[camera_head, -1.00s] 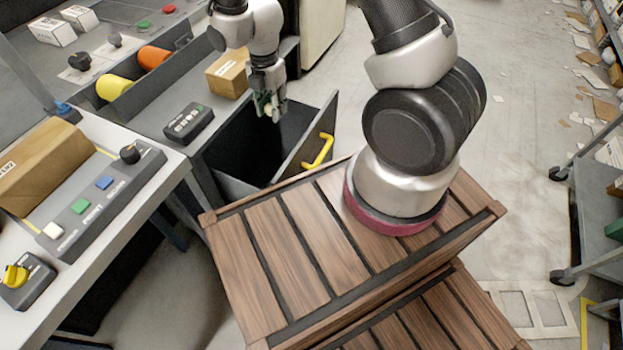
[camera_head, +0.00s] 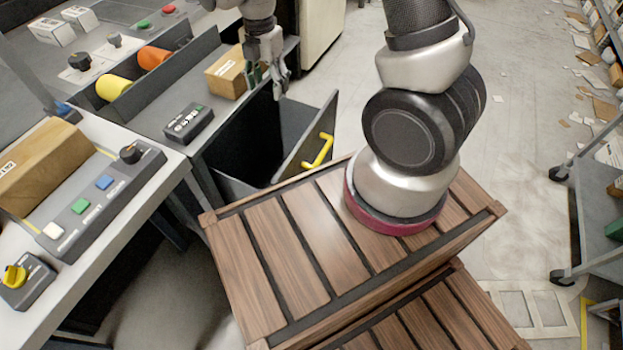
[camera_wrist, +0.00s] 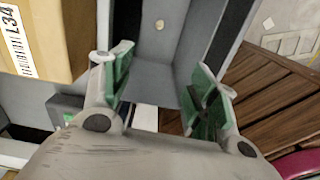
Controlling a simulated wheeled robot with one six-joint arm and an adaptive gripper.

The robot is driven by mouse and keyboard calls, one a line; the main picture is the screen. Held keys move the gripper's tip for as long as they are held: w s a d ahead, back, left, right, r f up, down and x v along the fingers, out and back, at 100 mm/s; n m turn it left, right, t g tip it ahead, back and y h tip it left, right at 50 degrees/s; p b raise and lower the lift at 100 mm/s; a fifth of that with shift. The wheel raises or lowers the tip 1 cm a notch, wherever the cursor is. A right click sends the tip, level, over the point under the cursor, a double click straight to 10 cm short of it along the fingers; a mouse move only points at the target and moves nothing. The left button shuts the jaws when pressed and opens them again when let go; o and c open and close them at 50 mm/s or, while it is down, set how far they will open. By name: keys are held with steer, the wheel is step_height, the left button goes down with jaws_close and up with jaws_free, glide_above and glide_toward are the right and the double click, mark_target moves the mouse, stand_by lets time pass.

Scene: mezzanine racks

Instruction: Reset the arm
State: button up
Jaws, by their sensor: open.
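My gripper (camera_head: 268,84) is above the open drawer (camera_head: 311,140), near its back left edge. In the wrist view my gripper (camera_wrist: 158,64) has its two green-padded fingers spread apart, with nothing held between them. The drawer has grey walls and a yellow handle (camera_head: 318,150), and its inside looks dark in the head view. A small pale round thing (camera_wrist: 160,24) shows beyond the fingertips in the wrist view, apparently on the drawer's floor.
A cardboard box (camera_head: 227,72) sits left of my gripper, close to it in the wrist view (camera_wrist: 38,35). A small button box (camera_head: 188,123) lies on the counter. My arm stands on a wooden slatted crate (camera_head: 285,255). Open floor lies to the right, before a grey cart (camera_head: 600,200).

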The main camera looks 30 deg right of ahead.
step_height(320, 180, up, 4)
steer(key=shift+r, duration=0.1)
stand_by(0.5)
steer(key=s+d+r+m+t, duration=0.2)
steer(key=s+d+r+m, duration=0.5)
steer(key=m, duration=0.5)
steer(key=s+d+r+m+t, duration=0.2)
steer(key=s+d+r+m, duration=0.6)
steer(key=s+r+m, duration=0.4)
steer(key=shift+r+m, duration=0.3)
steer(key=shift+r, duration=0.45)
